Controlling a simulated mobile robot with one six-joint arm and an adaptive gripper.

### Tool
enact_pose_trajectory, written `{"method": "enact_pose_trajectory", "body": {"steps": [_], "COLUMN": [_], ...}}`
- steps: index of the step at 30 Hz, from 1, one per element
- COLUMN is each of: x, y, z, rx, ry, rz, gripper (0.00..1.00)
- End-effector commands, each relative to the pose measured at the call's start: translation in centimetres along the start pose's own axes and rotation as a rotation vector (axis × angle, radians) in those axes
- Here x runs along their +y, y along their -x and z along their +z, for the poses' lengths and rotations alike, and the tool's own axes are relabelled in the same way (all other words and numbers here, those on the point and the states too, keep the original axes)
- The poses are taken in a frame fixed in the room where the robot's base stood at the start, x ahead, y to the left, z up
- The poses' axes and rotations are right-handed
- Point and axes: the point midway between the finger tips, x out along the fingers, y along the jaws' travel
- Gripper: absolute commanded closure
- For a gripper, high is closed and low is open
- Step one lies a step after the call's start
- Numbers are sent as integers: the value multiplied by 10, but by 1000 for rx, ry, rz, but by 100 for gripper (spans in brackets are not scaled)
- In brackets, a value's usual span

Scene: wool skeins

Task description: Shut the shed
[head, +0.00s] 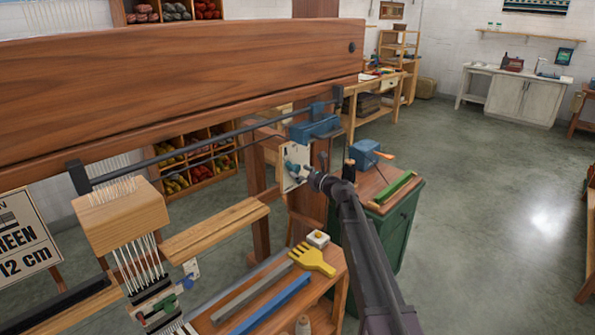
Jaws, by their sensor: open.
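A wooden loom stands at the left, with a thick brown beam (180,75) across the top. A wooden heddle block (120,210) with white heddles (140,263) below it hangs at the lower left. A pale upright plate (287,178) with small teal parts is fixed near the loom's right post (262,200). My gripper (303,175) is right at this plate, small in the picture and open. It partly covers the teal parts; I cannot tell whether it touches them. The shed opening between the warp threads is too small to make out.
A low bench holds a yellow comb (313,259), a blue bar (270,304) and a grey bar (252,290). A green cabinet (402,232) with a blue box (364,153) stands right of my gripper. The floor (500,220) further right is clear.

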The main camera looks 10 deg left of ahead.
Motion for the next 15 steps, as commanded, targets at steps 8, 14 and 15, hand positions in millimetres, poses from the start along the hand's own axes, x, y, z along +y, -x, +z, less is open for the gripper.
{"method": "enact_pose_trajectory", "body": {"steps": [8, 14, 15], "x": [0, 1, 1], "y": [-18, -19, -19], "z": [0, 0, 0], "rx": [0, 0, 0], "ry": [0, 0, 0], "rz": [0, 0, 0], "gripper": [16, 16, 16]}}
